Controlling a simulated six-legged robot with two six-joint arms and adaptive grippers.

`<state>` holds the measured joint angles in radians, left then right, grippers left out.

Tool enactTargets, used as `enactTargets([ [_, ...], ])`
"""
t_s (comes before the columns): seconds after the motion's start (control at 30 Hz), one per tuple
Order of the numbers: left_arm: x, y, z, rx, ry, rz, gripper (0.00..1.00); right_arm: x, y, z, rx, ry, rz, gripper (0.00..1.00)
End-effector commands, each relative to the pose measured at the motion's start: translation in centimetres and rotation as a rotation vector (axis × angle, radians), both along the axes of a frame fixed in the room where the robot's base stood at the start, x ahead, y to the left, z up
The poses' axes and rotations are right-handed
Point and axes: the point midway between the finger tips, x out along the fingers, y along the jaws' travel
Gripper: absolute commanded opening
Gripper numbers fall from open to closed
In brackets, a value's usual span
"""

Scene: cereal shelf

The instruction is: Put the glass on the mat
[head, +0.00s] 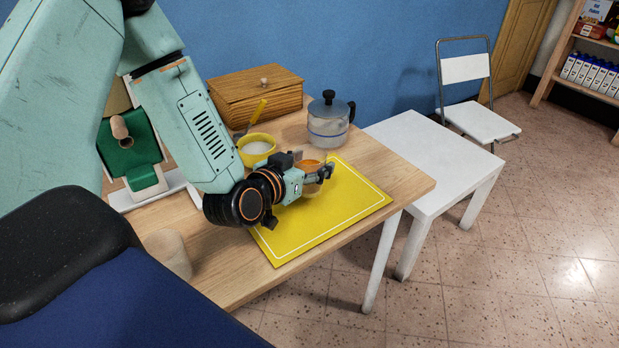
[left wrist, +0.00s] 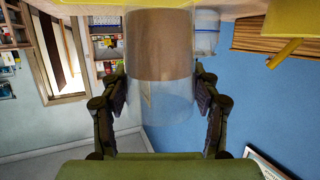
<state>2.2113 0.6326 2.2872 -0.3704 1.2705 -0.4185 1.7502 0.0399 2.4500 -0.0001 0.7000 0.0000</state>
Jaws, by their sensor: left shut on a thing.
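The glass (head: 311,166) is clear with brown-orange contents. My left gripper (head: 318,173) is shut on it, over the far part of the yellow mat (head: 322,228), which has a white border line. In the left wrist view the glass (left wrist: 160,45) stands between both fingers of my left gripper (left wrist: 161,98), and the picture is upside down, with a yellow strip along its top edge. I cannot tell whether the glass's base touches the mat. My wrist and fingers partly hide the glass in the head view. My right gripper is not in view.
Behind the mat stand a yellow bowl (head: 257,149), a glass pot with a black lid (head: 328,128) and a wooden box (head: 255,92). A beige cup (head: 168,252) stands near the left. The mat's near part is clear. A white table (head: 425,155) adjoins at right.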

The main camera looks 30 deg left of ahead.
Motion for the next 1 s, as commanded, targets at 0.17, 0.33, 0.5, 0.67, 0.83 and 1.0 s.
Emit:
enactTargets([
  [0.17, 0.0, 0.0, -2.7, 0.003, 0.0, -0.002, 0.11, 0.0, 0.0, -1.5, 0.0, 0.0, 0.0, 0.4],
  [0.33, 0.0, 0.0, -2.7, 0.0, -0.002, 0.0, 0.11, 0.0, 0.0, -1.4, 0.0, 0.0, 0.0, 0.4],
  [0.5, 0.0, 0.0, -2.8, 0.0, -0.002, 0.0, 0.11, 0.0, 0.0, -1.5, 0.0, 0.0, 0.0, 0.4],
  [0.67, 0.0, 0.0, -3.2, 0.0, 0.001, -0.001, 0.64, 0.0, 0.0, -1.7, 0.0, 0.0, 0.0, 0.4],
  [0.83, 0.0, 0.0, -3.2, 0.0, 0.001, -0.001, 0.78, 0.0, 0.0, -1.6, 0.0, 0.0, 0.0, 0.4],
  [1.0, 0.0, 0.0, -3.2, 0.0, 0.001, 0.0, 0.85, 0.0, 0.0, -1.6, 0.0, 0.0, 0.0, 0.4],
])
